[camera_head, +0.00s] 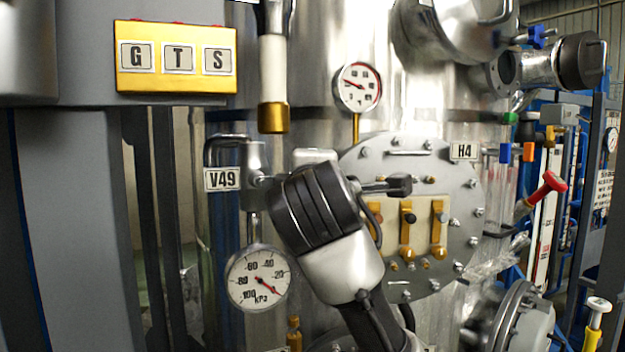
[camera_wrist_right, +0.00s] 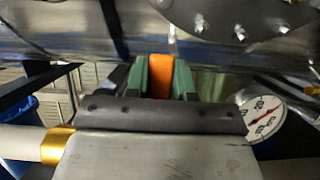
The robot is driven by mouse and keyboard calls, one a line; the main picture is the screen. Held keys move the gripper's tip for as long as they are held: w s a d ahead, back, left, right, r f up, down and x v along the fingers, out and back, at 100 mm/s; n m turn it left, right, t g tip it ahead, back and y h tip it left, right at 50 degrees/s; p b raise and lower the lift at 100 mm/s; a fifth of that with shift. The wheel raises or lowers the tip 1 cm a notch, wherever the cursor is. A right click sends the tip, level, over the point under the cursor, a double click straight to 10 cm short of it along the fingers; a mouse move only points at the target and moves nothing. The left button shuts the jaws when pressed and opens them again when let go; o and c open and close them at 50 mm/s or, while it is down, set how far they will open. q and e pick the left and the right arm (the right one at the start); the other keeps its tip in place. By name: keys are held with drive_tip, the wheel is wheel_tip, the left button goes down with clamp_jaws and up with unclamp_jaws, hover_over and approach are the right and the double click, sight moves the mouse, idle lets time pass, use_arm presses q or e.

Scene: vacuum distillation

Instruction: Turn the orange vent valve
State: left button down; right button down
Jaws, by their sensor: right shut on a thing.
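In the right wrist view, the orange vent valve handle (camera_wrist_right: 160,82) stands between the green-padded fingers of my right gripper (camera_wrist_right: 160,66). Both pads touch its sides, and the gripper is shut on it. In the head view, my right forearm and dark wrist rise from the bottom centre and hide the orange handle and the fingers. A valve fitting (camera_head: 255,163) with the V49 label (camera_head: 222,179) shows just left of my wrist. My left gripper is in neither view.
A kPa gauge (camera_head: 258,278) hangs close left of my wrist. The bolted H4 flange (camera_head: 450,185) with several brass fittings lies close right. A white pipe with a gold end (camera_head: 272,85) hangs above. A yellow GTS panel (camera_head: 177,57) is at upper left.

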drive_tip(key=c, duration=1)
unclamp_jaws()
drive_tip(key=shift+f, duration=0.1)
drive_tip(key=shift+o, duration=0.2)
drive_tip(key=s+b, duration=0.4)
drive_tip(key=s, duration=0.6)
drive_tip(key=shift+s+a, duration=0.4)
